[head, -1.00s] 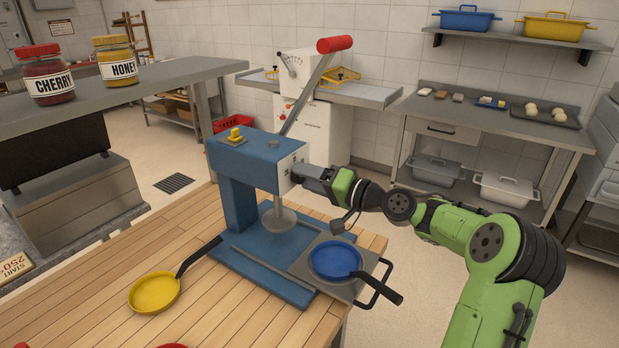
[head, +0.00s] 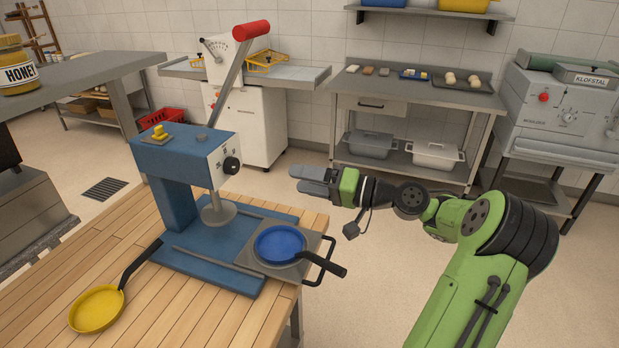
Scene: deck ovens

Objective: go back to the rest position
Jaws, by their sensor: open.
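My gripper (head: 302,180) is open and empty in the head view. It points left, in the air to the right of the blue press (head: 184,150). A gap separates its fingertips from the black knob (head: 231,165) on the press's face. My green arm reaches in from the lower right.
A blue pan (head: 279,243) sits on the press's grey plate, its handle sticking out to the right. A yellow pan (head: 96,309) lies on the wooden table (head: 190,318). A shelf table (head: 415,95) with trays stands behind, a grey machine (head: 560,115) at right. Open floor lies right of the table.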

